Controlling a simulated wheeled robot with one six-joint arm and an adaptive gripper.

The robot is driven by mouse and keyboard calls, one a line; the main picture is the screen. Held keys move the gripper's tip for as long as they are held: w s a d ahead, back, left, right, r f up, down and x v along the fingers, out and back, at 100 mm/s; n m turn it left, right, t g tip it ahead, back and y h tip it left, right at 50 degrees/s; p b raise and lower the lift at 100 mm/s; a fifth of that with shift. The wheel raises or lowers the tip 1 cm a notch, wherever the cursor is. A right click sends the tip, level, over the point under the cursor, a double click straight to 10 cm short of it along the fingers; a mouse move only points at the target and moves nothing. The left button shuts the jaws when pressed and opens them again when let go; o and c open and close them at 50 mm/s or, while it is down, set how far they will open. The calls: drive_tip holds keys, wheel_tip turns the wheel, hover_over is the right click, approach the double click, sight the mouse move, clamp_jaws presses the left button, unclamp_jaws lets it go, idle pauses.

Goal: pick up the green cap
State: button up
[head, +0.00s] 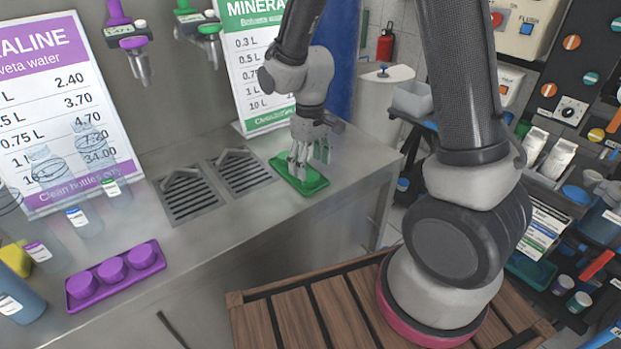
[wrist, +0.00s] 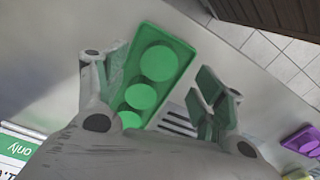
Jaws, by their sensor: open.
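Several round green caps sit in a row on a green tray (head: 318,185) on the steel counter, near its right end. In the wrist view the tray (wrist: 152,32) lies below my gripper, with a far cap (wrist: 158,63), a middle cap (wrist: 141,96) and a near cap (wrist: 128,119). My gripper (head: 308,160) points down over the tray in the head view and hides most of the caps. In the wrist view my gripper (wrist: 163,80) is open, with its fingers on either side of the cap row. No cap is visibly held; contact cannot be told.
Two drain grates (head: 215,183) lie left of the green tray. A purple tray (head: 135,277) with purple caps is at the front left, near several bottles (head: 80,222). A mineral water sign (head: 250,60) stands behind my gripper. The counter's right edge is close.

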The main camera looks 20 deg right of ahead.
sight(310, 175)
wheel_tip(310, 175, down, 4)
drive_tip(key=shift+w+r, duration=0.1)
drive_tip(key=shift+w, duration=0.05)
drive_tip(key=shift+c, duration=0.2)
drive_tip(key=c, duration=0.7)
drive_tip(key=shift+r, duration=0.1)
